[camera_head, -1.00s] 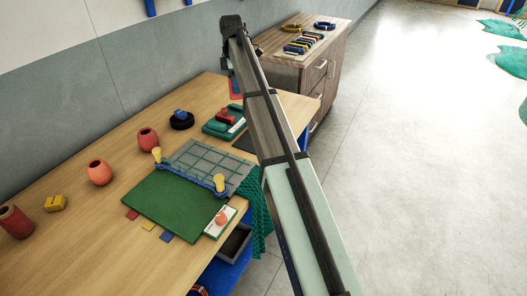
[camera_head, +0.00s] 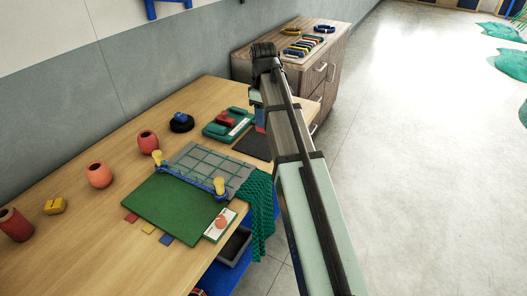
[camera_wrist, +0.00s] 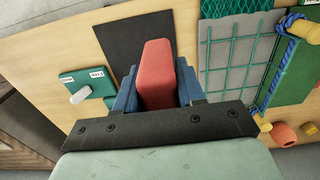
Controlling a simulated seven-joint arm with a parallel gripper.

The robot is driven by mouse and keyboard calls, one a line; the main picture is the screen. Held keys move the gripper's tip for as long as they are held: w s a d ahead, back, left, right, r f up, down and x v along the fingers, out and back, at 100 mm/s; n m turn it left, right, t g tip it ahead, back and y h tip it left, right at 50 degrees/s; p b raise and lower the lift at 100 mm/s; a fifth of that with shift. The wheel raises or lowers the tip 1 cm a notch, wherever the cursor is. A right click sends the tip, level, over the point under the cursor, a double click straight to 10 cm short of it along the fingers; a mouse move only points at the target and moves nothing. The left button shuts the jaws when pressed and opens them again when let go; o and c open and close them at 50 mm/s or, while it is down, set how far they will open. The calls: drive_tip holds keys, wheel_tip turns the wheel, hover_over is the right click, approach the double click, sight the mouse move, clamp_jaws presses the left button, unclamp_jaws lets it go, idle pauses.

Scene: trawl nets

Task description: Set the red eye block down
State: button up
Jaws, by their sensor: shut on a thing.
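My gripper (camera_wrist: 157,88) is shut on the red eye block (camera_wrist: 156,70), with its blue fingers on either side of it in the wrist view. In the head view the block (camera_head: 261,128) shows as a small red patch under the fingers, partly covered by my arm. It is at the far edge of a dark mat (camera_head: 251,147), and the wrist view shows that mat (camera_wrist: 118,42) behind the block. I cannot tell whether the block's lower end touches anything.
A green tray (camera_head: 211,130) with a red piece stands left of the mat. The grey grid board (camera_head: 205,165) with blue rope and yellow knobs is nearer, with green netting (camera_head: 257,195) hanging over the table edge. A wooden cabinet (camera_head: 325,72) stands beyond the table.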

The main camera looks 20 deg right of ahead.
drive_tip(key=shift+f, duration=4.95)
drive_tip(key=shift+f, duration=0.15)
drive_tip(key=o, duration=1.1)
drive_tip(key=shift+o, duration=0.2)
wheel_tip(320, 180, up, 12)
drive_tip(key=shift+r, duration=0.15)
drive_tip(key=shift+d, duration=0.1)
